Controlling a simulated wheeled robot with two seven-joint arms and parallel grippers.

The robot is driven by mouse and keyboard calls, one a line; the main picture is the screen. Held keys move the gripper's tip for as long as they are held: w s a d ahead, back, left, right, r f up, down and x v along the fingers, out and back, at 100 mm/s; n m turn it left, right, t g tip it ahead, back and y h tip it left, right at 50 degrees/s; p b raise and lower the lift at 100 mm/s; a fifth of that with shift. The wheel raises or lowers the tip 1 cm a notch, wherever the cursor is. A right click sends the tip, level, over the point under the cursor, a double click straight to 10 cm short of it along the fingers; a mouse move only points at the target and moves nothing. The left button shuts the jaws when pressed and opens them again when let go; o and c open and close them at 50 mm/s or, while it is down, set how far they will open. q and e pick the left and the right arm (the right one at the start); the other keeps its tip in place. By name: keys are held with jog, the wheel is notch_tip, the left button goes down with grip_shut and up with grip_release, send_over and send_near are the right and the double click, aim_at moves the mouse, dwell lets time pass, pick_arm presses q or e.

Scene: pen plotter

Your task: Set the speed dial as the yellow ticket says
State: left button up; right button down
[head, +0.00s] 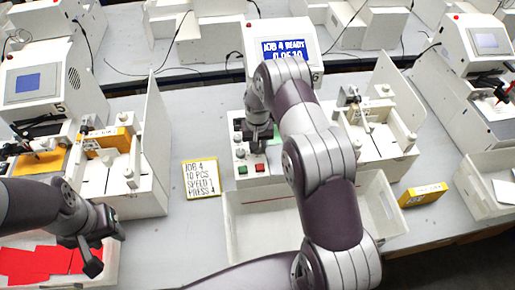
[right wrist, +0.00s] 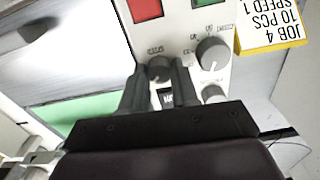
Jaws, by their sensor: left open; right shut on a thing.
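The yellow ticket (head: 201,179) lies on the table and reads JOB 4, 10 PCS, SPEED 1, PRESS 4. It also shows in the right wrist view (right wrist: 270,22). The white control panel (head: 240,181) has a red and a green button and several grey knobs. My right gripper (right wrist: 160,78) is shut on a small grey knob (right wrist: 158,66), one finger on each side; its label is too small to read surely. A larger knob (right wrist: 212,54) sits beside it. My left gripper (head: 94,255) is open and empty, above the red cards.
A screen (head: 284,48) behind the panel reads JOB 4 READY, 0 OF 10. An empty white tray (head: 262,232) stands in front of the panel. Red cards (head: 35,264) lie in a tray at front left. A yellow box (head: 423,195) lies at right. White machines stand on both sides.

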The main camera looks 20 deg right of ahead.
jog(key=n+b, duration=0.2)
jog(key=n, duration=0.1)
jog(key=shift+n+b, duration=0.7)
jog(key=shift+n, duration=0.6)
jog(key=shift+r, duration=0.1)
jog(key=c, duration=0.8)
grip_release()
jog(key=shift+c, duration=0.2)
jog(key=shift+s, duration=0.15)
